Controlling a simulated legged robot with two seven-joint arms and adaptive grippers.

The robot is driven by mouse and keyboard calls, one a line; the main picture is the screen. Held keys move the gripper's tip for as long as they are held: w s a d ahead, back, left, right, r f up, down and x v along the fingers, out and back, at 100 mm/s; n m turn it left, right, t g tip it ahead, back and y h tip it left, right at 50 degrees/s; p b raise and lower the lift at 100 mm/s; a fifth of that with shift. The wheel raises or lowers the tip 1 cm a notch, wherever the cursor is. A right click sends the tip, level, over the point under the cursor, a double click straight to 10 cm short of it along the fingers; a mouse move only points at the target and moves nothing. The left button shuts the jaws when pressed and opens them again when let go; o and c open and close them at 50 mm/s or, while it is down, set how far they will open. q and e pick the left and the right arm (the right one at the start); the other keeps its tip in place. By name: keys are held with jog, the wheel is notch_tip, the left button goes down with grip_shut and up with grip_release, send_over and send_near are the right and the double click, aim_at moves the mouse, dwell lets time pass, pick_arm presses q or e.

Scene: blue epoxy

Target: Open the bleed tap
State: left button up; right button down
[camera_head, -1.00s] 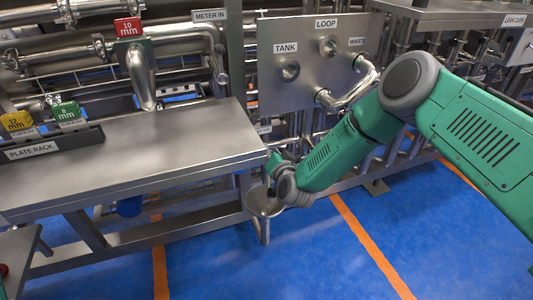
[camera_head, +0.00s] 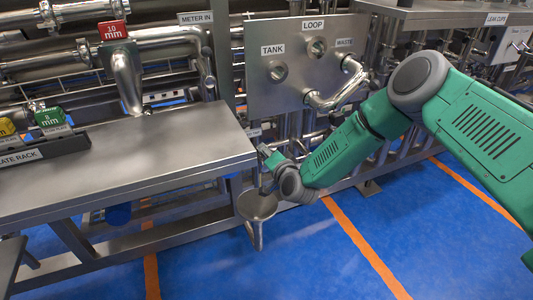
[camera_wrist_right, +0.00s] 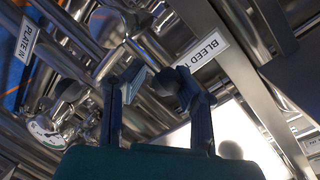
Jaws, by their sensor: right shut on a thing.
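My right gripper (camera_head: 266,163) is beside the near right corner of the steel bench, above a round steel funnel (camera_head: 257,206). In the right wrist view its two dark fingers (camera_wrist_right: 160,88) stand around a small dark round knob (camera_wrist_right: 168,82), which seems to be the bleed tap's handle, and are shut on it. The tap is too small and hidden to make out in the head view. My left gripper is not in view.
The steel bench (camera_head: 130,160) carries the plate rack (camera_head: 40,152). A panel (camera_head: 300,85) with TANK, LOOP and WASTE ports stands behind my right arm. Pipes crowd the wrist view, with a gauge (camera_wrist_right: 45,130) at left. Blue floor in front is clear.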

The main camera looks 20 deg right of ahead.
jog(key=shift+s+a+f, duration=0.3)
jog(key=shift+s+f, duration=0.05)
jog(key=shift+f, duration=0.15)
jog(key=c, duration=1.1)
grip_release()
jog(key=shift+w+r, duration=0.1)
jog(key=shift+d, duration=0.1)
jog(key=shift+r, duration=0.1)
jog(key=shift+s+r, duration=0.1)
jog(key=shift+s, duration=0.25)
jog(key=s+r, duration=0.2)
jog(key=s, duration=0.9)
jog(key=shift+d, duration=0.25)
